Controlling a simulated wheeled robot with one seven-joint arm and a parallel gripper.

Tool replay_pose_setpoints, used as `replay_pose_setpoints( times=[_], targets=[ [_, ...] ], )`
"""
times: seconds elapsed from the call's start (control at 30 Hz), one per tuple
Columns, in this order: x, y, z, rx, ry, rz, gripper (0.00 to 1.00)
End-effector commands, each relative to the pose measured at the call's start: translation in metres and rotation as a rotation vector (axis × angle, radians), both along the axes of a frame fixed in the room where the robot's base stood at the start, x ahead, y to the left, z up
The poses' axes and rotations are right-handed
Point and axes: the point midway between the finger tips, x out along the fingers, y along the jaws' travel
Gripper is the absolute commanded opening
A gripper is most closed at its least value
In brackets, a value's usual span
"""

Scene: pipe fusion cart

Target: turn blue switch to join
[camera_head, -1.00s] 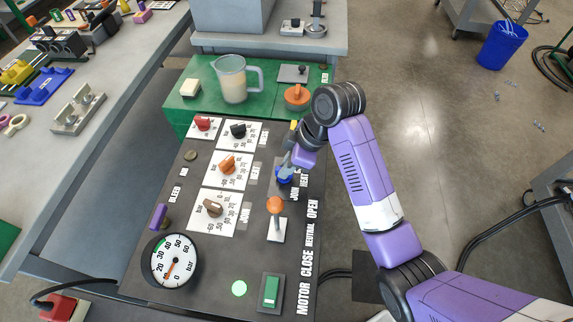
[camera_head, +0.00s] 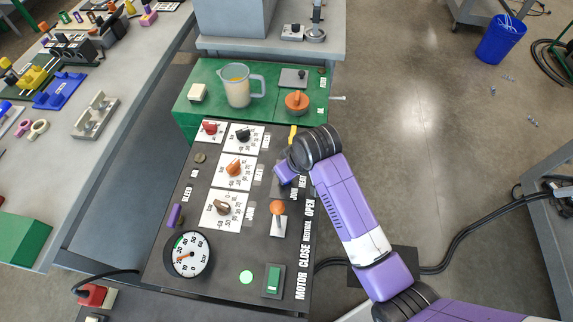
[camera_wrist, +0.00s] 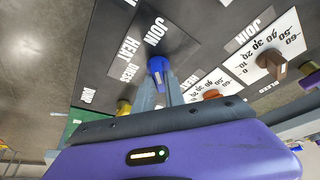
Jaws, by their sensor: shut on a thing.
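The blue switch (camera_wrist: 157,68) is on the dark panel, with the words JOIN, HEAT and a third label beside it in the wrist view. The two grey fingers of my gripper (camera_wrist: 160,88) are shut on the switch, one on each side. Which label the switch points to is hard to tell. In the head view my purple gripper (camera_head: 284,173) is over the right side of the panel and hides the switch.
An orange-topped lever (camera_head: 278,208) stands just below my gripper. Orange (camera_head: 233,168) and brown (camera_head: 222,207) knobs are to its left. A jug (camera_head: 237,86) stands on the green top (camera_head: 262,113) behind. A pressure gauge (camera_head: 188,254) is at front left.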

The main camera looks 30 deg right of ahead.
Motion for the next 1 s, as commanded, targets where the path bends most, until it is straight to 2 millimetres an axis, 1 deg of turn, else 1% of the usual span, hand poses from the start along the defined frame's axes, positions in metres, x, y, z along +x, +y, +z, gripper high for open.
replay_pose_setpoints(
  times=[0.03, 0.3, 0.83, 0.87, 0.9, 0.97, 1.0],
  targets=[
    [-0.0005, 0.0012, 0.0032, -0.001, 0.002, -0.022, 0.0],
    [0.0001, 0.001, 0.0016, 0.0, 0.0, -0.121, 0.0],
    [0.0002, 0.0005, 0.0003, 0.0, -0.001, -0.147, 0.0],
    [0.0003, 0.0005, 0.0004, 0.0, -0.001, -0.147, 0.16],
    [0.0003, 0.0005, 0.0004, 0.0, -0.001, -0.147, 0.24],
    [0.0002, 0.0005, 0.0003, 0.0, -0.001, -0.147, 0.36],
    [0.0002, 0.0005, 0.0003, 0.0, -0.001, -0.147, 0.36]
  ],
)
